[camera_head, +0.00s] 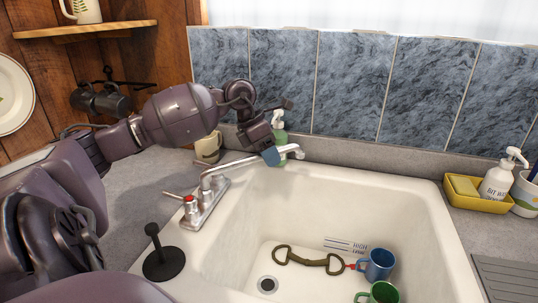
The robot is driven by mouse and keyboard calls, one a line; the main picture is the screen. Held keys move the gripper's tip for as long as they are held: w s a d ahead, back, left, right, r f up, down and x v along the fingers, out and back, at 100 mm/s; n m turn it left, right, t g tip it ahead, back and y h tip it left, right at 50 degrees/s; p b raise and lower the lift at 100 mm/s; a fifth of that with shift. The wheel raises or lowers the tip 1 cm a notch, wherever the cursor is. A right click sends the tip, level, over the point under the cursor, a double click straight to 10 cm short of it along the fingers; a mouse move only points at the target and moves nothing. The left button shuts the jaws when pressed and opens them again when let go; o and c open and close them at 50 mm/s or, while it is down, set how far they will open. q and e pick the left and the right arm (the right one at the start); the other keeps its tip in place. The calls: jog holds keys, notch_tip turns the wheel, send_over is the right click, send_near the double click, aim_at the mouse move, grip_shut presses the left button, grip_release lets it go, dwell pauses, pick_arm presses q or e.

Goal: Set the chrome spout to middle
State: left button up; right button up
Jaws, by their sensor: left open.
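The chrome spout (246,161) rises from a chrome tap base (206,205) with a red-marked handle at the left rim of the white sink (425,200). It slants to the right and back, with its tip over the back left part of the basin. My left gripper (277,132) is open at the spout's outer half. A blue-grey fingertip is at or just behind the spout; I cannot tell whether they touch. The other finger is up to the right. My right gripper is not in view.
A soap bottle (279,122) stands behind my left gripper, and a beige mug (208,148) left of it. A black plunger-like object (163,262) stands on the left rim. Blue (377,264) and green mugs (379,293) and an olive-handled item (306,261) lie in the basin. A yellow caddy (470,200) sits right.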

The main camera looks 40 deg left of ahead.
pick_arm(q)
jog(key=shift+c, duration=0.5)
grip_shut()
jog(key=shift+d, duration=0.1)
jog(key=s+d+m+g+h, duration=0.1)
jog(key=s+d+m+g, duration=0.1)
jog(key=s+d+m, duration=0.4)
jog(key=shift+s+d+m+g, duration=0.3)
jog(key=shift+d+m+g, duration=0.05)
jog(key=shift+m+g, duration=0.05)
dwell(0.4)
jog(key=shift+o, duration=0.5)
grip_release()
